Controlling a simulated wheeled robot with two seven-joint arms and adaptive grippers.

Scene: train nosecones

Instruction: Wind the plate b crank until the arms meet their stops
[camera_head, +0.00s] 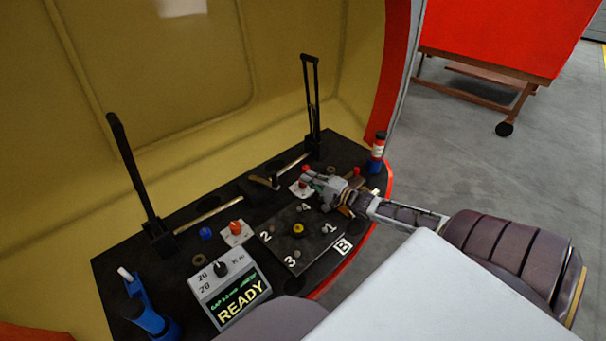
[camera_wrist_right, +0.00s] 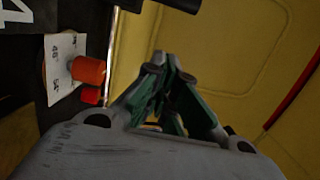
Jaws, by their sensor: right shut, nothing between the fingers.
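The black plate (camera_head: 280,258) marked B, numbered 1 to 4, lies on the dark bench. A white dial plate with an orange-red knob (camera_head: 303,186) is beside my right gripper (camera_head: 314,184); this dial (camera_wrist_right: 60,68) and knob (camera_wrist_right: 88,70) also show in the right wrist view. A second dial with an orange knob (camera_head: 236,228) sits further left. Which knob belongs to the plate B crank is unclear. Two black arms stand raised, the left one (camera_head: 133,175) and the right one (camera_head: 312,95); their stops cannot be made out. My right gripper is shut and empty, apart from the knob. My left gripper is out of view.
A display box (camera_head: 228,285) reading READY stands at the front left, with a blue tool (camera_head: 150,318) beside it. The yellow shell wall (camera_head: 190,120) rises behind the bench.

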